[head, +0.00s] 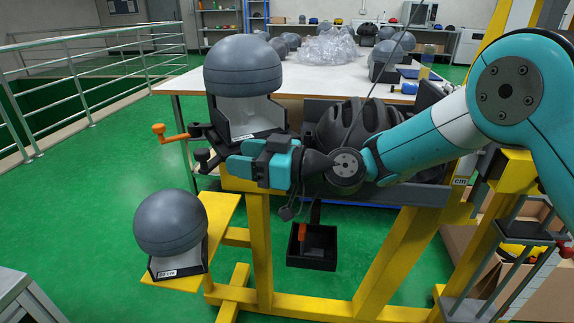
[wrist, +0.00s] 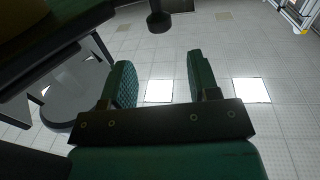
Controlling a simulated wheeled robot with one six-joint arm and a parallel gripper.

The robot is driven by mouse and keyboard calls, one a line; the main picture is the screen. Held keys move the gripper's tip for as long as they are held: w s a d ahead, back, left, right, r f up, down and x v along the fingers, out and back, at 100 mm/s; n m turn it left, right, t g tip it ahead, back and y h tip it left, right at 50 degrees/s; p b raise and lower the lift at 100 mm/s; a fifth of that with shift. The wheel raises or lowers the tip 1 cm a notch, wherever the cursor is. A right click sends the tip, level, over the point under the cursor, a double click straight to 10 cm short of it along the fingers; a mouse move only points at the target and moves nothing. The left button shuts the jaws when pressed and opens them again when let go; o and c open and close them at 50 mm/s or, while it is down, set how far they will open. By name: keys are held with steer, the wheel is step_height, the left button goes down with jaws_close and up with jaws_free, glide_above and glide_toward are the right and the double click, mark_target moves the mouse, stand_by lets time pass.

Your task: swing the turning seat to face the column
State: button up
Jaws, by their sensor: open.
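My gripper (head: 246,160) is in front of the yellow frame, below the upper grey dome (head: 243,66) and pointing left. In the wrist view its two teal fingers (wrist: 160,76) stand apart with nothing between them. A dark knob (wrist: 160,20) is beyond the fingertips. At the frame's upper left are dark fittings (head: 205,157) and a lever with an orange knob (head: 159,130). The upper dome rests on a white, dark-sided block. A yellow post (head: 510,20), possibly the column, rises at the right. I cannot tell for certain which part is the turning seat.
A second grey dome (head: 170,222) sits on a yellow plate (head: 218,215) at lower left. A white table (head: 310,82) with domes and clear plastic stands behind. A black box (head: 312,250) hangs below my gripper. Railings (head: 90,70) edge the left; green floor there is clear.

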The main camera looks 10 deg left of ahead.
steer(key=d, duration=0.8)
steer(key=shift+s+d+b, duration=0.15)
steer(key=shift+s+b, duration=0.15)
steer(key=shift+b, duration=0.05)
